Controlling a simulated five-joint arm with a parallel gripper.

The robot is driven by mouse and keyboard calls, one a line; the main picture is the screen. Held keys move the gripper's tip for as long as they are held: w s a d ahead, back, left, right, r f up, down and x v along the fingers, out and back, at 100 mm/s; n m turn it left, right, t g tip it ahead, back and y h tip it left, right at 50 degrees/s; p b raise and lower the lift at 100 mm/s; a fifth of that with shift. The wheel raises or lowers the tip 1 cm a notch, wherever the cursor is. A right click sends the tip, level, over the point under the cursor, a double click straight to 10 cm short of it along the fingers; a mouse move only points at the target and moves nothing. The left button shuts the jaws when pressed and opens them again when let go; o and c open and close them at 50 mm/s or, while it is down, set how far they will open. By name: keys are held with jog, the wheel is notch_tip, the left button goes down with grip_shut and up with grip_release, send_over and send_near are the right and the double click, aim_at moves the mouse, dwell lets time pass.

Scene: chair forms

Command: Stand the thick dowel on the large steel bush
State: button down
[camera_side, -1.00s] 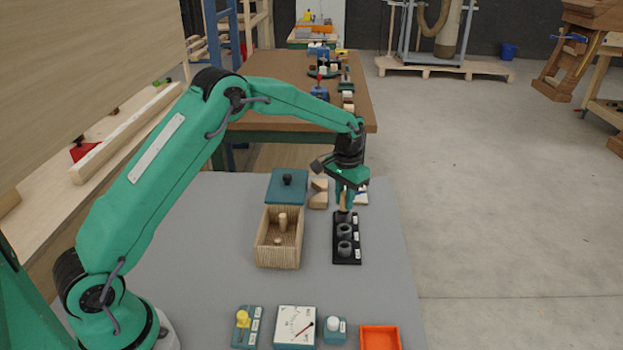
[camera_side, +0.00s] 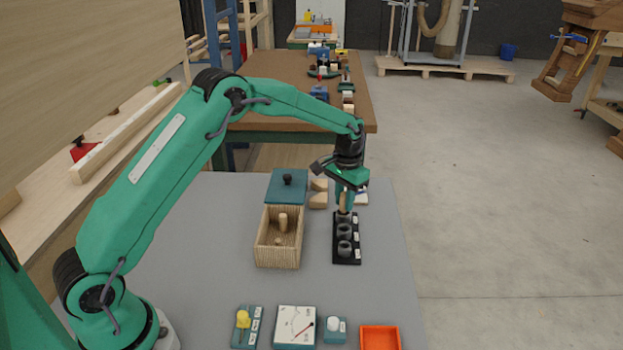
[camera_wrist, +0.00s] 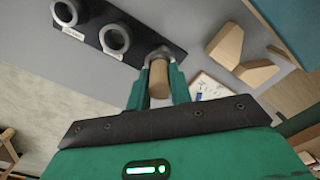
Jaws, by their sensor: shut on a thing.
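My gripper (camera_side: 344,197) is shut on a light wooden dowel (camera_wrist: 158,78), with a finger on each side of it. The dowel's far end overlaps the far grey bush (camera_wrist: 161,53) on the black strip (camera_side: 336,257). I cannot tell whether it touches the bush. A middle bush (camera_wrist: 115,38) and a near bush (camera_wrist: 66,12) stand on the same strip, both with open holes. In the side view the near bush (camera_side: 344,247) and middle bush (camera_side: 344,230) show clearly; the far one is partly hidden below my gripper. Label lettering is too small to read.
A ribbed wooden box (camera_side: 262,250) left of the strip holds a standing wooden peg (camera_side: 283,222) and a smaller piece. A teal lid (camera_side: 287,190) and wooden blocks (camera_wrist: 226,45) lie behind.

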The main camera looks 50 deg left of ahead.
jog(key=shift+f, duration=0.7)
dwell(0.5)
jog(key=c, duration=0.6)
grip_release()
jog(key=shift+r, duration=0.15)
jog(key=shift+r, duration=3.4)
